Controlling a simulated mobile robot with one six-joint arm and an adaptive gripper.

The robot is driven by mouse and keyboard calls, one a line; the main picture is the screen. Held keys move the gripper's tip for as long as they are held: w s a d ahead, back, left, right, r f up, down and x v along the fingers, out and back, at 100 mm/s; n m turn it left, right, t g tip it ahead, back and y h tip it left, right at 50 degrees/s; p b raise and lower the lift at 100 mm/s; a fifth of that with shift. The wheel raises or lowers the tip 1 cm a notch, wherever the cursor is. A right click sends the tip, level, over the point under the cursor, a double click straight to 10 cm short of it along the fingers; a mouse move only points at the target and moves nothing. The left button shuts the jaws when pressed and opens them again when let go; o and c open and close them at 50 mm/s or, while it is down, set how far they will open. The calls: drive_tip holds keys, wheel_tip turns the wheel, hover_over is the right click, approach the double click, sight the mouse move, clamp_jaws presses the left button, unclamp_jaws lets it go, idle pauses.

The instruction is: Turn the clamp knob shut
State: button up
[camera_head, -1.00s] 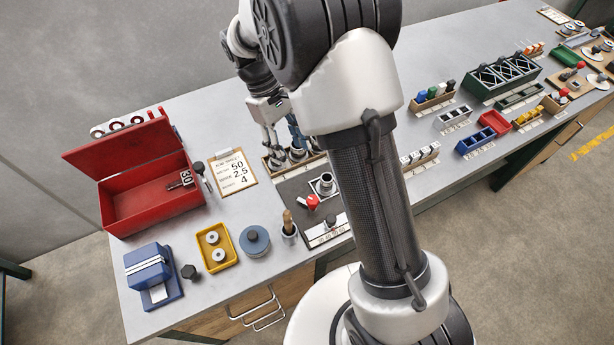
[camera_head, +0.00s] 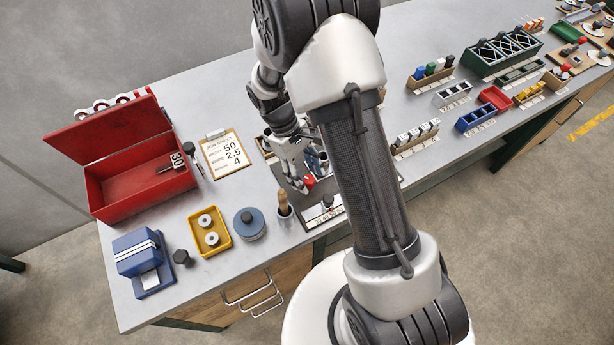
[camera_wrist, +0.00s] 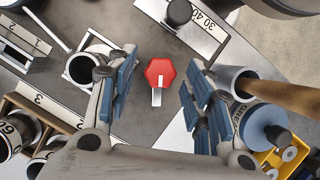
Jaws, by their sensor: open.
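The red clamp knob (camera_wrist: 160,72) is a faceted knob with a white pointer bar, in the middle of the wrist view. It also shows in the head view (camera_head: 309,181), partly covered by my gripper. My gripper (camera_wrist: 157,95) is open, with its blue-padded fingers on either side of the knob in the wrist view and clear floor of the mat visible between. In the head view my gripper (camera_head: 302,188) points down over the dark mat. Nothing is held. I cannot tell how far above the knob the fingertips are.
A metal tube (camera_wrist: 95,68) stands left of the fingers. A cup (camera_wrist: 236,84) with a wooden handle stands close to the right finger. A plate with a black knob (camera_wrist: 179,12) lies beyond. The red toolbox (camera_head: 135,208) and clipboard (camera_head: 226,153) are farther left.

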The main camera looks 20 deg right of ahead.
drive_tip(key=shift+s+d+f, duration=0.1)
drive_tip(key=shift+s+f, duration=0.05)
drive_tip(key=shift+f, duration=0.2)
drive_tip(key=shift+c, duration=0.2)
drive_tip(key=c, duration=1)
